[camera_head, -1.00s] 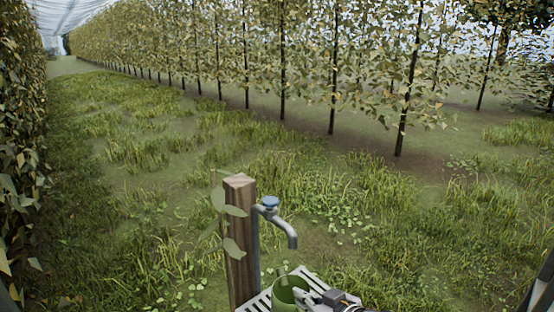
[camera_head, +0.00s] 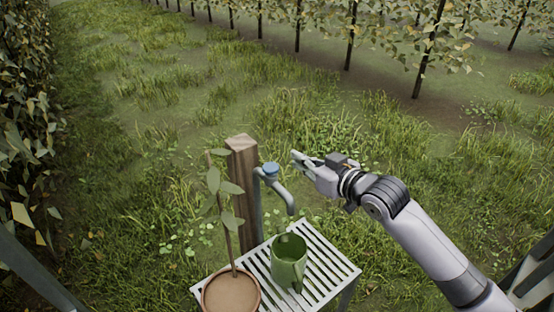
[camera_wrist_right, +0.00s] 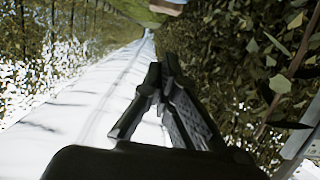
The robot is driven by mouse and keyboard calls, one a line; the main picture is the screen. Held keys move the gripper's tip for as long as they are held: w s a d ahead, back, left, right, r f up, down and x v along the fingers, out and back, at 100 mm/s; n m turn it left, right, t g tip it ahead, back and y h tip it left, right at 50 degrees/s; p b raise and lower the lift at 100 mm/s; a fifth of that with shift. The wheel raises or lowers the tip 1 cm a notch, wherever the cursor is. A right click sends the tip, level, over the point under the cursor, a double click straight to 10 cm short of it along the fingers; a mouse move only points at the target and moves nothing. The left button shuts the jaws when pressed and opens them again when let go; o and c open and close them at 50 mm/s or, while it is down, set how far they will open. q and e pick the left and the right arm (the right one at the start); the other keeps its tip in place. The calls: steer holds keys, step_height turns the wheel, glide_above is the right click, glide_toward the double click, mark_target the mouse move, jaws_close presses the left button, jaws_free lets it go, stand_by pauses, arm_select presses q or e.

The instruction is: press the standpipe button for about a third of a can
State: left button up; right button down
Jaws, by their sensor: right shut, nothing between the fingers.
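The standpipe (camera_head: 257,207) is a grey pipe with a curved spout, fixed beside a wooden post (camera_head: 243,190). Its blue button (camera_head: 271,169) sits on top of the tap. A green can (camera_head: 289,262) stands on a slatted stand (camera_head: 325,262), below and close to the spout's mouth. My right gripper (camera_head: 296,158) is shut and empty, to the right of the blue button and apart from it in the head view. Its fingers (camera_wrist_right: 160,95) also show in the right wrist view. My left gripper is not in view.
A potted seedling (camera_head: 230,294) stands on the stand's left front, its leaves near the post. A leafy hedge (camera_head: 22,130) runs along the left. Grass lies open behind, with a row of trees (camera_head: 350,40) beyond.

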steer(key=p, duration=0.3)
glide_above(276, 170)
step_height(276, 170, down, 2)
steer(key=shift+f, duration=0.1)
step_height(276, 170, down, 3)
steer(key=shift+r+p, duration=0.15)
steer(key=shift+p, duration=0.25)
steer(key=shift+s+d+f, duration=0.1)
steer(key=shift+d+f, duration=0.05)
steer(key=shift+f, duration=0.55)
steer(key=shift+f, duration=0.15)
